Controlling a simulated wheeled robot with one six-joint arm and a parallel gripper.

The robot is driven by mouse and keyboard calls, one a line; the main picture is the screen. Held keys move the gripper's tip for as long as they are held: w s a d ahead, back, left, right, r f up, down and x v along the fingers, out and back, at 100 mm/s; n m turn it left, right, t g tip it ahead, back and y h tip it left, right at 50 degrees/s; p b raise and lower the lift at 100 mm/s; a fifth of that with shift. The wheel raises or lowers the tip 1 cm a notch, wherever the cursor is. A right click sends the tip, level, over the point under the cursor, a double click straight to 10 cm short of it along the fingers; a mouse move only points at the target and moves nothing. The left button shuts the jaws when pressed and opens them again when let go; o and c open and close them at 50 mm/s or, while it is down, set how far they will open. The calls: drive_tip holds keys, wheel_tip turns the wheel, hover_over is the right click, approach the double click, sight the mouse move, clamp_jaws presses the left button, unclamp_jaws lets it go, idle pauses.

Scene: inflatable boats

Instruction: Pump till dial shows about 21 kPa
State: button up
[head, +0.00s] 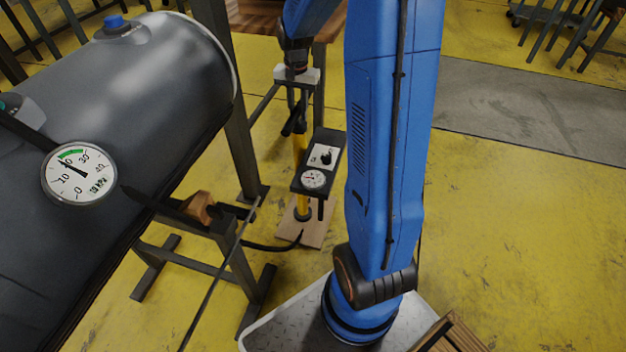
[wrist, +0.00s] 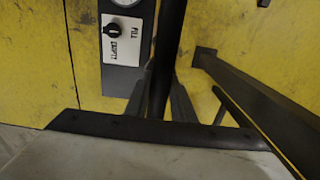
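The large round dial (head: 79,172) is by the grey boat tube (head: 150,75) at the left of the head view. Its black needle points up-left, between 10 and 20 and close to 20, by the start of the green band. The pump (head: 301,155) has a yellow barrel and stands upright on a wooden base (head: 316,232). My gripper (head: 295,112) is at the pump's top. In the wrist view my gripper's fingers (wrist: 164,85) lie close on both sides of the black pump handle (wrist: 171,30). The handle sits low, near the barrel's top.
A black control box (head: 318,163) beside the pump carries a small gauge (head: 314,179) and a FILL/EMPTY knob (wrist: 113,31). A black hose (head: 270,246) runs along the floor from the pump. A dark metal stand (head: 240,130) is left of it. Yellow floor (head: 520,220) is clear on the right.

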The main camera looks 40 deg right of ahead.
sight(298, 106)
drive_tip(key=shift+w+r, duration=0.1)
drive_tip(key=shift+r, duration=3)
clamp_jaws()
wheel_tip(298, 106, down, 6)
